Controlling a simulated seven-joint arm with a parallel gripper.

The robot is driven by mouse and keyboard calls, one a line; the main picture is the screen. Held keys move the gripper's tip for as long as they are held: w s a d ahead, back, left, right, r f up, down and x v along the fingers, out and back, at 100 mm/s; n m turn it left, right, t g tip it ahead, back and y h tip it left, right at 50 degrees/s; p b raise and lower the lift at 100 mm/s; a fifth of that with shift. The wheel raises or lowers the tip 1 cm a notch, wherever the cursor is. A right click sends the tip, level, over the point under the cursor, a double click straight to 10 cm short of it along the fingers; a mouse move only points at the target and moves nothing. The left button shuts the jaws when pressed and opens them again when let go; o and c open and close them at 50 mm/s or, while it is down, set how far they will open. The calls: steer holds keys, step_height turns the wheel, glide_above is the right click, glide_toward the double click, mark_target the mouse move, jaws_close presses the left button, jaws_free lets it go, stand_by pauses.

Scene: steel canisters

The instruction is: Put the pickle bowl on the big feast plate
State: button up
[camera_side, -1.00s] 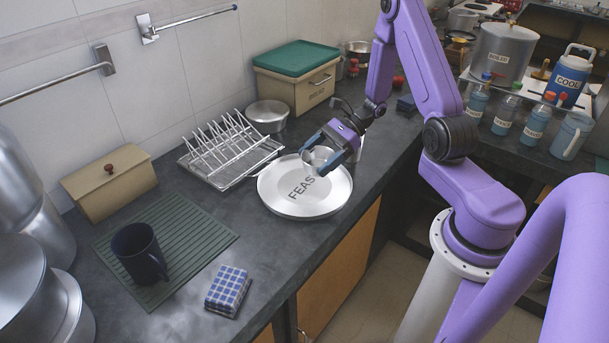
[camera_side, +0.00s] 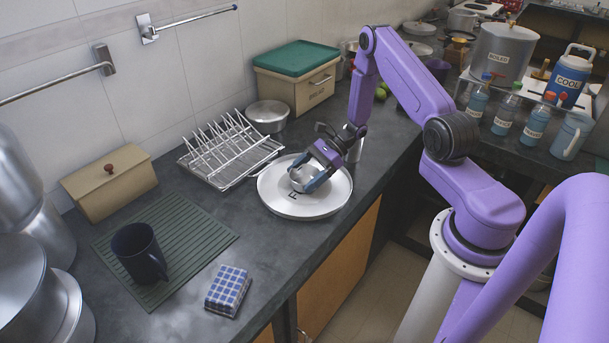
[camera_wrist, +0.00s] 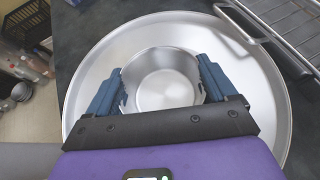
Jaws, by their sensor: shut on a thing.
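The big feast plate (camera_side: 333,198) is a wide, round steel plate with dark lettering, lying on the dark counter. The pickle bowl (camera_side: 303,178) is a small steel bowl over the middle of the plate, covering part of the lettering. My gripper (camera_side: 311,180) is shut on the bowl, with blue fingers on two opposite sides of it. In the wrist view the bowl (camera_wrist: 163,85) looks upright and empty between the fingers, inside the rim of the plate (camera_wrist: 268,105). I cannot tell whether the bowl's base touches the plate.
A wire dish rack (camera_side: 228,150) stands close to the plate's left, with a steel pot (camera_side: 267,117) behind it. A beige box with a green lid (camera_side: 297,78) is at the back. A dark mug (camera_side: 138,252) and a checked cloth (camera_side: 228,291) are at the front left.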

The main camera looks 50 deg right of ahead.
steer(key=shift+f, duration=0.1)
steer(key=o, duration=0.8)
steer(key=shift+o, duration=0.2)
